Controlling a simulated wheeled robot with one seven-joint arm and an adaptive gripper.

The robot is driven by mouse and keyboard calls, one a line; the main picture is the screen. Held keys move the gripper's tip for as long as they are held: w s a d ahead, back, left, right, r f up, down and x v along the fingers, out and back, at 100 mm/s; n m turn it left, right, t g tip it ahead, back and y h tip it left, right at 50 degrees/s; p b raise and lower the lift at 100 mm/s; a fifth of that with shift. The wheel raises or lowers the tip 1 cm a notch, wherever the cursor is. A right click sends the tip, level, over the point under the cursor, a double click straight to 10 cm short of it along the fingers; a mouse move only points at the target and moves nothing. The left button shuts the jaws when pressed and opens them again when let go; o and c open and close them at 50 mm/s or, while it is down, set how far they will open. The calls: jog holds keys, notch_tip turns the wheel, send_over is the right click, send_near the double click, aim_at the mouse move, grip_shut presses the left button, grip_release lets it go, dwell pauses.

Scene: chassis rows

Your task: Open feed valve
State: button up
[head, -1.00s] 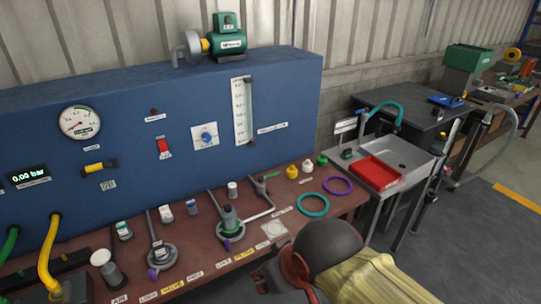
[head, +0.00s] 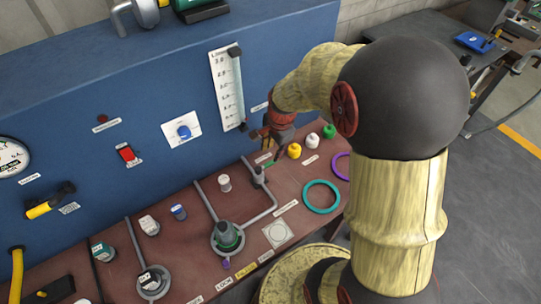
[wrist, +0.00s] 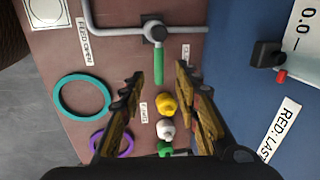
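The feed valve (wrist: 155,33) is a small dark body on a grey pipe with a green lever handle (wrist: 159,66). In the wrist view the lever sticks out from the valve toward my gripper. In the head view the valve (head: 260,177) stands near the flowmeter's foot, its lever partly hidden by my gripper. A "FEED OPEN" label (wrist: 85,42) lies left of the valve in the wrist view. My gripper (wrist: 157,74) is open and empty, its fingertips on either side of the lever's end in the picture. I cannot tell the height gap. It also shows in the head view (head: 264,141).
Yellow (wrist: 167,104), white (wrist: 166,129) and green (wrist: 166,148) caps stand between the fingers in the wrist view, beyond the lever. A teal ring (wrist: 62,98) and purple ring (wrist: 98,145) lie beside them. The blue panel (wrist: 232,70) rises close on the right.

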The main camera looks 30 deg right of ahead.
aim_at(270, 163)
jog(key=f, duration=0.2)
jog(key=w+f+b, duration=0.1)
jog(key=f, duration=0.2)
jog(key=f+b, duration=0.1)
jog(key=f, duration=0.2)
jog(key=shift+w+d+f, duration=0.1)
jog(key=shift+w, duration=0.2)
jog(key=shift+c, duration=1.3)
grip_shut()
